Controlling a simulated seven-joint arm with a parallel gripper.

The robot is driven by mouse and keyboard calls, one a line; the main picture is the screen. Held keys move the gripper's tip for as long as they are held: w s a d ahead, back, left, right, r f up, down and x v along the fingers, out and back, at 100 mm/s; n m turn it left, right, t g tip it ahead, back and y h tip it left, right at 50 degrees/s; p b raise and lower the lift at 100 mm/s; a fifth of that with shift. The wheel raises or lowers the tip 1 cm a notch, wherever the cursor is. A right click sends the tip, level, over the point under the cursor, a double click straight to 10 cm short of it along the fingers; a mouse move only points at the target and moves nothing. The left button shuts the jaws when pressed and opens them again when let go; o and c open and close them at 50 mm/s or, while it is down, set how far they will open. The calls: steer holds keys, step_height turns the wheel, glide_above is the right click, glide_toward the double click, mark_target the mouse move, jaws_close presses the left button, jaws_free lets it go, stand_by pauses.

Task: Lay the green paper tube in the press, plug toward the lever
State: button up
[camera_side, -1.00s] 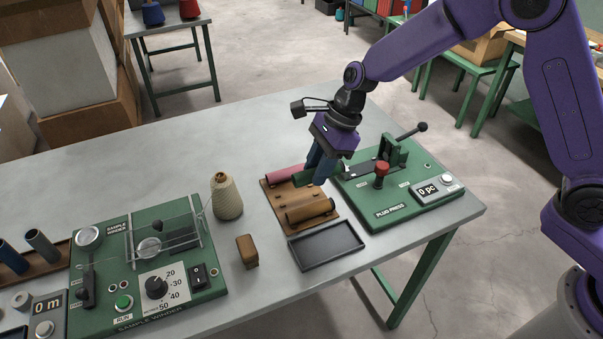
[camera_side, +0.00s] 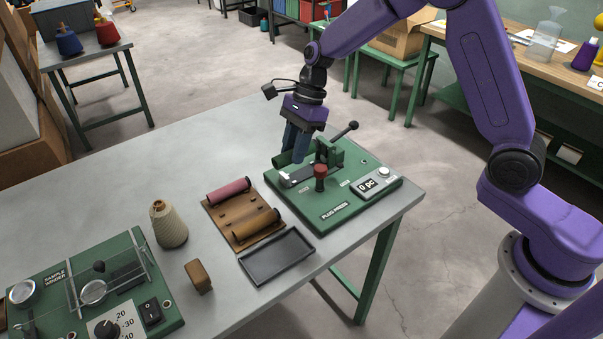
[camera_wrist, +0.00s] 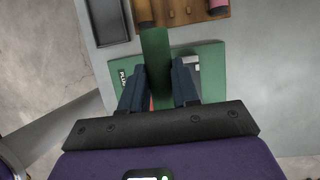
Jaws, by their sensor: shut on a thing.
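My gripper (camera_side: 297,152) is shut on the green paper tube (camera_side: 283,160) over the far left part of the green plug press (camera_side: 330,215). In the wrist view the tube (camera_wrist: 155,55) points away between the two blue fingers (camera_wrist: 160,88), with the press (camera_wrist: 210,60) below it. The press has a red knob (camera_side: 320,171), a black-knobbed lever (camera_side: 345,131), a grey metal bed (camera_side: 297,178) and a counter reading 0 pc. The tube is above or beside the bed; I cannot tell whether it touches. Its plug end cannot be made out.
A wooden rack (camera_side: 221,217) holds a pink tube (camera_side: 228,190) and a brown tube (camera_side: 256,230). A black tray (camera_side: 276,256) lies in front of it. A thread cone (camera_side: 168,225), a brown block (camera_side: 198,276) and the sample winder (camera_side: 130,310) stand left. The table's back is clear.

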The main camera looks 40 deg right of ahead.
glide_above(300, 176)
steer(key=d, duration=0.1)
steer(key=f, duration=0.1)
steer(key=shift+w+d+f, duration=0.15)
steer(key=shift+f, duration=1.95)
steer(key=shift+w+d+f, duration=0.1)
steer(key=shift+w+f, duration=0.05)
steer(key=shift+f, duration=1.9)
steer(key=shift+f, duration=0.2)
